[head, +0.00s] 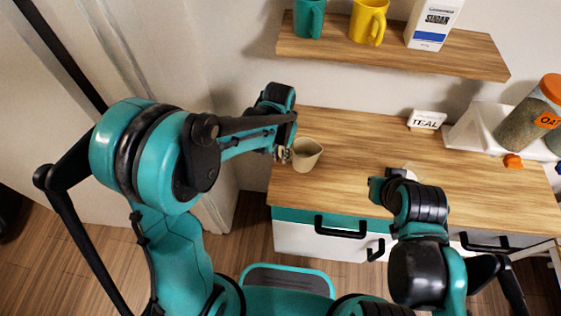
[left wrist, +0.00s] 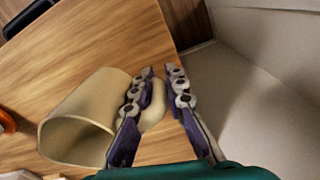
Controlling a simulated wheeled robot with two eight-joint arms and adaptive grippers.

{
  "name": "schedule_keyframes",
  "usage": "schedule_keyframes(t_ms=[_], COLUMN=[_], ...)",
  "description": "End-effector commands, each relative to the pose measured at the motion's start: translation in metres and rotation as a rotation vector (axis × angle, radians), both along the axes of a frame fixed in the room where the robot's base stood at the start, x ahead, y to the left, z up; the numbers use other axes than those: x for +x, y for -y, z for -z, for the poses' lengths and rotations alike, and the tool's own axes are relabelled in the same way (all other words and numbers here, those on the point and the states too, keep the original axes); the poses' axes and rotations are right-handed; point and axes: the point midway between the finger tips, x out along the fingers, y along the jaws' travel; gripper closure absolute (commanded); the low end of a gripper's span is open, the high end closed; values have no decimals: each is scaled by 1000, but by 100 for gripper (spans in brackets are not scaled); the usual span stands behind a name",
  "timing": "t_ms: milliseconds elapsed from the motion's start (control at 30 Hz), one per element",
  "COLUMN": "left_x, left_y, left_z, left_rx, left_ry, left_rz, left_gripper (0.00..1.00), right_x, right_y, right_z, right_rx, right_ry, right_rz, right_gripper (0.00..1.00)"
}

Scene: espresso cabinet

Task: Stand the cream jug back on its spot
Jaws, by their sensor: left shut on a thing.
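The cream jug (head: 306,154) is at the left end of the wooden counter, its opening facing up and looking about upright. My left gripper (head: 284,153) is at its left side. In the left wrist view the jug (left wrist: 85,118) lies to the left of the fingers, and its handle (left wrist: 153,115) is between them; the left gripper (left wrist: 160,72) is shut on it. I cannot tell whether the jug's base touches the counter. My right gripper (head: 385,186) is over the counter's front part, apart from the jug; its fingers are too unclear to read.
The wooden counter (head: 350,165) is clear around the jug. A TEAL sign (head: 427,120) stands at the back. An oat jar (head: 530,115) and an orange object (head: 513,161) are at the right. A shelf (head: 390,52) above holds a teal mug, a yellow mug and a sugar carton.

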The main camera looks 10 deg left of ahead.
Motion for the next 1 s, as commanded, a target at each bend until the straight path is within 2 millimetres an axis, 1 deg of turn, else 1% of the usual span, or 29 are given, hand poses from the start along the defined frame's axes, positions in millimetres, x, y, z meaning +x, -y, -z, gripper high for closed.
schedule_keyframes(t_ms=[200, 233, 467, 633, 667, 700, 733, 1000], left_x=[0, 0, 0, 0, 0, 0, 0, 0], left_y=[0, 0, 0, 0, 0, 0, 0, 0], left_z=[33, 36, 37, 41, 40, 40, 40, 39], left_rx=[0, 0, 0, 0, 0, 0, 0, 0], left_ry=[0, 0, 0, 0, 0, 0, 0, 0], left_rz=[0, 0, 0, 0, -1, -1, -1, -1], left_gripper=[100, 100, 100, 100, 80, 69, 67, 67], right_x=[0, 0, 0, 0, 0, 0, 0, 0], right_y=[0, 0, 0, 0, 0, 0, 0, 0], right_z=[15, 16, 14, 19, 18, 17, 17, 16], right_rx=[0, 0, 0, 0, 0, 0, 0, 0], right_ry=[0, 0, 0, 0, 0, 0, 0, 0], right_rz=[0, 0, 0, 0, 0, 0, 0, 0], right_gripper=[100, 100, 100, 100, 100, 100, 100, 100])
